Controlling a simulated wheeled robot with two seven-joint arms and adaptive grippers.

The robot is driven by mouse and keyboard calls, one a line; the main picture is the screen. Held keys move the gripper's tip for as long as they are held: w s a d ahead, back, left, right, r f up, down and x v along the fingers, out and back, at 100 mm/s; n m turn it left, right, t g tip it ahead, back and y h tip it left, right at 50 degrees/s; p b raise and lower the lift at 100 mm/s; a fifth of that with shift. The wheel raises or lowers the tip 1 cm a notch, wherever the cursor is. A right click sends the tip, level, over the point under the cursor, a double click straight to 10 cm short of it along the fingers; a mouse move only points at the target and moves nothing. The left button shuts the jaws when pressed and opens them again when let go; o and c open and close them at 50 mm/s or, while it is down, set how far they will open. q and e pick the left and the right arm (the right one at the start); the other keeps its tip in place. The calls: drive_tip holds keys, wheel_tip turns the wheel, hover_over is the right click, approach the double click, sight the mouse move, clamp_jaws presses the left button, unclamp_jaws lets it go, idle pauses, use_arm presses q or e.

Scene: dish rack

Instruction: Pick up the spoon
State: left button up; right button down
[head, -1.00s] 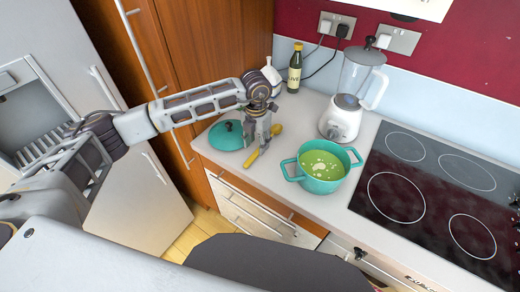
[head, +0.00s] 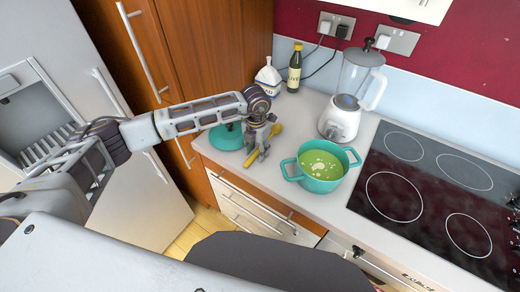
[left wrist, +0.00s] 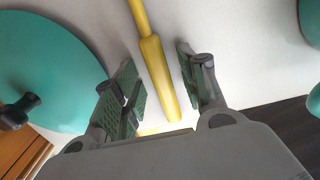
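A yellow spoon (head: 277,129) lies on the counter between the teal lid and the teal pot, partly hidden by my left gripper in the head view. My left gripper (head: 258,153) is over the spoon, pointing down. In the left wrist view, the spoon's yellow handle (left wrist: 158,72) runs between the two open fingers (left wrist: 160,80), with a gap visible on each side. The fingers are low, close to the counter. My right gripper is not in view.
A teal lid (head: 226,138) lies to the left of the gripper, and a teal pot (head: 321,186) of green soup stands to its right. Behind are a white jar (head: 268,80), a dark bottle (head: 295,70) and a blender (head: 343,120). A black hob (head: 425,190) is farther right.

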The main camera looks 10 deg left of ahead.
use_arm(q)
clamp_jaws()
drive_tip(key=shift+r, duration=0.15)
wheel_tip(320, 180, up, 10)
drive_tip(key=b, duration=0.1)
drive_tip(key=shift+b, duration=0.4)
idle(0.5)
